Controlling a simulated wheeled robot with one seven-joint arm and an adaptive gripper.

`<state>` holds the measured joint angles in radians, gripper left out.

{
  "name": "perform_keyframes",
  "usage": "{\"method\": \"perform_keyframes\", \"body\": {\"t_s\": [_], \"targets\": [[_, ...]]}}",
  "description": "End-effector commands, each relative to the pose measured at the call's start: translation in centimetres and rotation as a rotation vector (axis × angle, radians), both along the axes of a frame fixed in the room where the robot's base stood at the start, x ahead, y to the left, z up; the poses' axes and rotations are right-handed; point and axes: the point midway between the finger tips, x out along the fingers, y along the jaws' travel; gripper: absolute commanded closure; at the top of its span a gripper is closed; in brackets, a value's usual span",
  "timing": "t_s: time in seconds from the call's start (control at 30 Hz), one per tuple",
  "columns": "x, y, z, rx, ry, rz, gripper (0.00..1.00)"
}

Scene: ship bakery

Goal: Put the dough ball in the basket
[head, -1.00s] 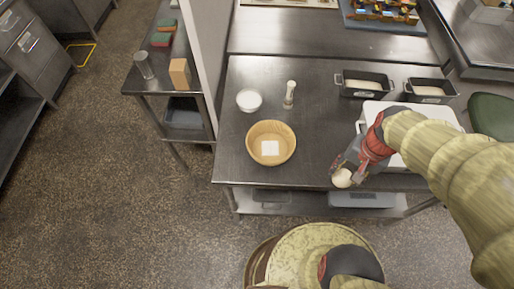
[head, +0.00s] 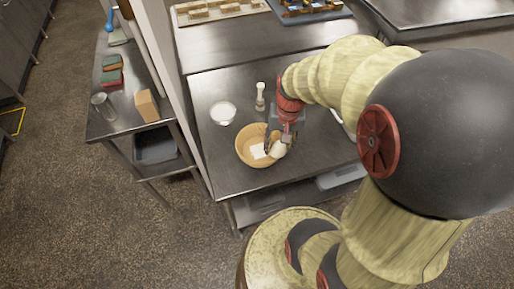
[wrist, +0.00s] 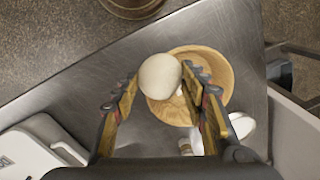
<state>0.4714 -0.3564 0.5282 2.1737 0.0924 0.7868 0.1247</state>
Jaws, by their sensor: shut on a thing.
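The dough ball (head: 277,149) is pale and round. My gripper (head: 273,141) is shut on it, and the wrist view shows the ball (wrist: 160,76) between the two fingers (wrist: 158,88). In the head view the ball overlaps the basket's right side. In the wrist view the basket (wrist: 226,72) lies beyond the ball, which covers its left part. The ball appears held above the basket's edge; the exact height is hard to tell.
A white bowl (head: 222,112) and a pale shaker-like bottle (head: 260,97) stand behind the basket on the steel table (head: 215,171). A side table at left holds a glass (head: 103,105) and a cardboard-coloured block (head: 146,105). My arm hides the table's right part.

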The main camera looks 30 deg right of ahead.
Motion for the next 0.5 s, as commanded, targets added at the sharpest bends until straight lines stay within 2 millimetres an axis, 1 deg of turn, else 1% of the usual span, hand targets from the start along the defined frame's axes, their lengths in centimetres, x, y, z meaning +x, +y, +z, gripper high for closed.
{"method": "perform_keyframes", "body": {"t_s": [0.03, 0.1, 0.17, 0.2, 0.3, 0.4, 0.5], "targets": [[1.2, 0.2, -0.8, 0.0, 0.002, 0.004, 0.84], [2.7, 0.4, -1.5, 0.0, 0.002, 0.003, 0.84], [4.1, 0.6, -2.1, 0.0, 0.002, 0.004, 0.84], [4.6, 0.6, -2.9, 0.001, 0.003, 0.002, 0.84], [5.9, 0.8, -4.7, 0.002, 0.004, 0.001, 0.84], [7.1, 0.9, -5.9, 0.001, 0.001, 0.0, 0.84], [7.7, 1.0, -6.5, -0.001, -0.001, -0.001, 0.84]]}}
